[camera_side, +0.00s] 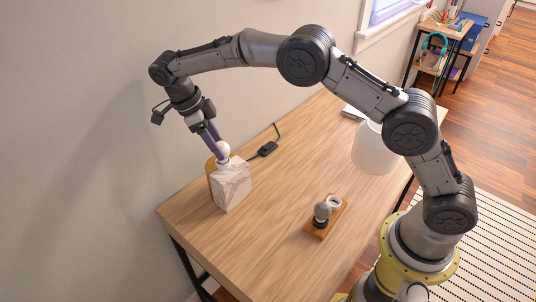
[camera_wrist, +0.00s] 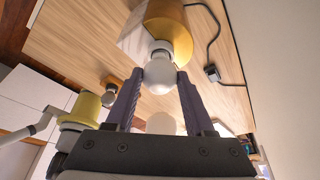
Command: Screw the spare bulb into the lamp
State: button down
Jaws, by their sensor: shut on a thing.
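The lamp is a marbled block (camera_side: 231,185) with a gold part (camera_side: 209,166) behind it, at the left of the desk. In the wrist view the lamp's gold part (camera_wrist: 172,30) is at the top. A round white bulb (camera_side: 223,149) sits at the top of the lamp, its neck down at the socket. In the wrist view the bulb (camera_wrist: 159,77) is between my fingertips. My gripper (camera_side: 219,146) is shut on it from above. The wrist view shows the neck meeting the socket (camera_wrist: 160,47); I cannot tell how deep it is.
A small wooden holder (camera_side: 313,231) with a greyish bulb (camera_side: 322,211) and a pale ring (camera_side: 335,201) stands mid-desk. A white shade (camera_side: 373,150) stands towards the right. A black cord switch (camera_side: 268,149) lies behind the lamp, near the wall. The desk's front left is clear.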

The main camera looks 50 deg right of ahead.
jog(key=shift+c, duration=0.9)
grip_release()
